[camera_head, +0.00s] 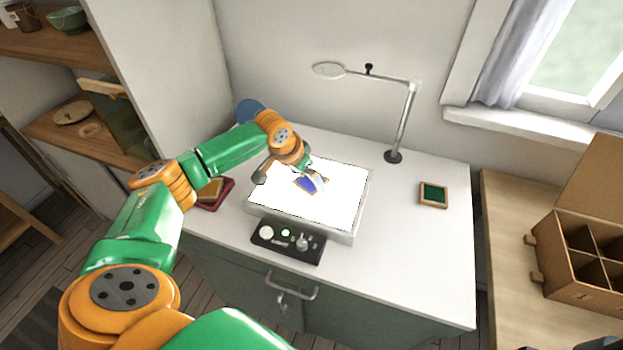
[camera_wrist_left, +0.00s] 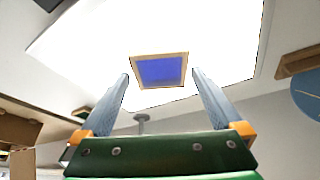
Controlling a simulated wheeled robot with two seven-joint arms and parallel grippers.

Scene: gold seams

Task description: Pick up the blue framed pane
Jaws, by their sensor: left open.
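The blue framed pane (camera_head: 308,185) lies on the bright white light panel (camera_head: 349,224), partly hidden by my left gripper in the head view. In the left wrist view the pane (camera_wrist_left: 160,71) shows a blue square in a thin wooden frame. My left gripper (camera_head: 311,174) is over the panel at the pane. In the left wrist view, its two grey fingers are open with nothing between them, and the pane shows just beyond and between the fingertips. I cannot tell the exact gap to the pane.
A magnifier lamp (camera_head: 402,120) stands behind the panel, a black control box (camera_head: 288,241) in front. A green framed pane (camera_head: 433,195) lies to the right. A dark red tray (camera_head: 226,192) is at left, a divided box (camera_head: 585,262) far right. The counter's right side is mostly clear.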

